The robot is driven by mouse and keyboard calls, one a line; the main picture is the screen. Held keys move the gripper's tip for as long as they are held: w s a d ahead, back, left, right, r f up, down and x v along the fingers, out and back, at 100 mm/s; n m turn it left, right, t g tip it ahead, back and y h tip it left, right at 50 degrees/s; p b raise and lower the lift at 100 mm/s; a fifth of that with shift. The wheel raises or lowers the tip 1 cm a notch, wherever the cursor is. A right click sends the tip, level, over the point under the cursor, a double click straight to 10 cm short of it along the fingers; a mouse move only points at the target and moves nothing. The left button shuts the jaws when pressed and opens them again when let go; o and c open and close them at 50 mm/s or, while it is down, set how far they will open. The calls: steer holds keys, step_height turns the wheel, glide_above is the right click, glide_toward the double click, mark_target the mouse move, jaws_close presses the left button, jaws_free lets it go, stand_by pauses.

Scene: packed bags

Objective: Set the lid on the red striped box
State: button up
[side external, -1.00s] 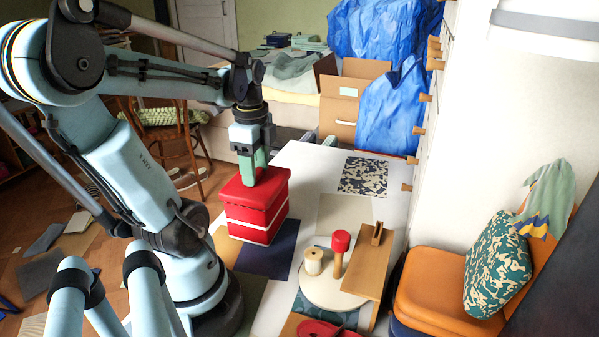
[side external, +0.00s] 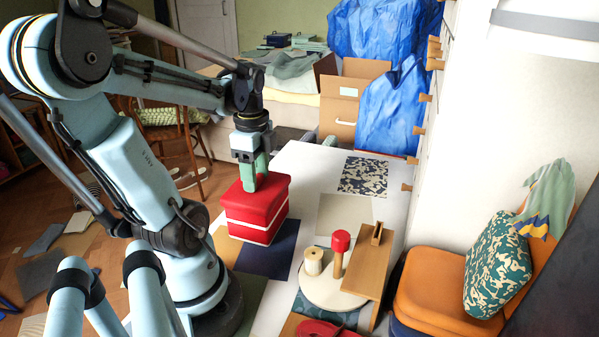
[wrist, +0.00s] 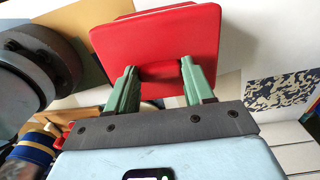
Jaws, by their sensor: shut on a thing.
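The red lid (side external: 252,194) lies over the top of the red striped box (side external: 247,228), level and roughly in line with it. I see no clear gap between them. A white stripe shows on the box's side below the lid. My gripper (side external: 257,182) points down from above, shut on the lid's raised grip. In the wrist view, the green fingers of my gripper (wrist: 160,88) stand on either side of the red grip of the lid (wrist: 160,38). The lid hides the box's opening and inside.
The box stands near the table's left edge by a dark blue sheet (side external: 275,250). To its right are a round cream board (side external: 325,292) with a spool (side external: 313,262), a red-topped peg (side external: 340,242) and a wooden block (side external: 368,262).

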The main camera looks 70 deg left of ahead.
steer(key=shift+f, duration=0.35)
steer(key=o, duration=1.3)
steer(key=shift+o, duration=0.2)
step_height(320, 180, up, 12)
steer(key=w+d+f+n+t, duration=0.3)
steer(key=w+d, duration=0.3)
steer(key=d, duration=0.3)
steer(key=w+d+f+n+t, duration=0.4)
steer(key=w+d+f+n, duration=0.1)
steer(key=d, duration=0.4)
steer(key=shift+w+d+f+n, duration=0.25)
steer(key=shift+w+f+n, duration=0.1)
steer(key=shift+f, duration=0.15)
